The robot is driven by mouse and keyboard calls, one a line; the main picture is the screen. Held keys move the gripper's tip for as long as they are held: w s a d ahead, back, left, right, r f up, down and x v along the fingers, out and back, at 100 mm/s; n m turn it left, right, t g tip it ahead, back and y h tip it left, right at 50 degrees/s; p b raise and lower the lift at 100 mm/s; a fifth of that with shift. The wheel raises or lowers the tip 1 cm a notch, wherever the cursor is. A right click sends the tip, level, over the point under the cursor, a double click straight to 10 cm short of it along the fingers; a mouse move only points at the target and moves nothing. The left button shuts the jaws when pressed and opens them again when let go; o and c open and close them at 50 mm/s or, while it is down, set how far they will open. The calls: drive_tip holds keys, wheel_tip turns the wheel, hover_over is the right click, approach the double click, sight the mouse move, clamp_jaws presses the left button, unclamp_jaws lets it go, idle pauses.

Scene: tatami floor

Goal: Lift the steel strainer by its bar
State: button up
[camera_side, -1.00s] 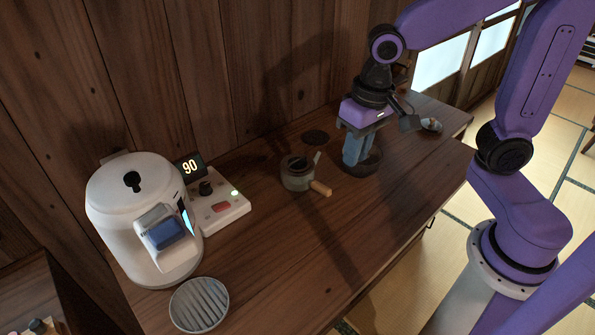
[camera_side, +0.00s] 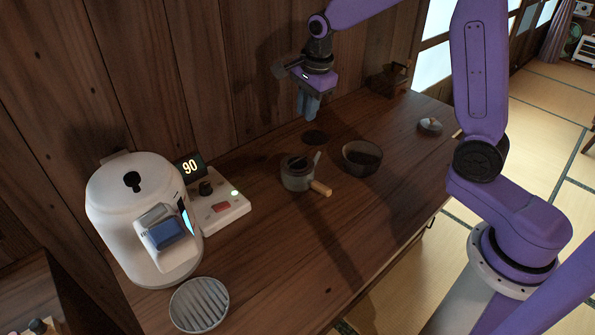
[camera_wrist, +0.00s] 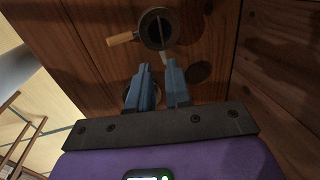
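A small glass pot (camera_side: 297,178) with a wooden side handle (camera_side: 320,188) stands mid-table. A dark round piece, apparently the strainer (camera_side: 297,162), sits in its mouth. In the wrist view the pot (camera_wrist: 145,36) is at the top, with a thin bar (camera_wrist: 160,27) across its round opening. A light stick-like piece (camera_side: 317,157) rises at the pot's rim. My gripper (camera_side: 309,116) hangs above the table, behind and slightly right of the pot, fingers down. In the wrist view its two blue fingers (camera_wrist: 158,68) are apart with nothing between them.
A dark bowl (camera_side: 350,166) stands right of the pot, and a dark round disc (camera_side: 314,137) lies behind it. A white machine (camera_side: 130,215), a control box (camera_side: 222,212) and a ridged round tray (camera_side: 182,309) are left. A small lidded item (camera_side: 430,126) is far right.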

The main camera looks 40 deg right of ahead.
hover_over(298, 159)
drive_tip(key=s, duration=0.2)
wheel_tip(298, 159, down, 11)
drive_tip(key=shift+w+f, duration=0.25)
drive_tip(key=shift+f, duration=0.65)
drive_tip(key=shift+w+f, duration=0.3)
drive_tip(key=shift+f, duration=0.55)
drive_tip(key=shift+w+f, duration=0.25)
drive_tip(key=shift+f, duration=0.65)
clamp_jaws()
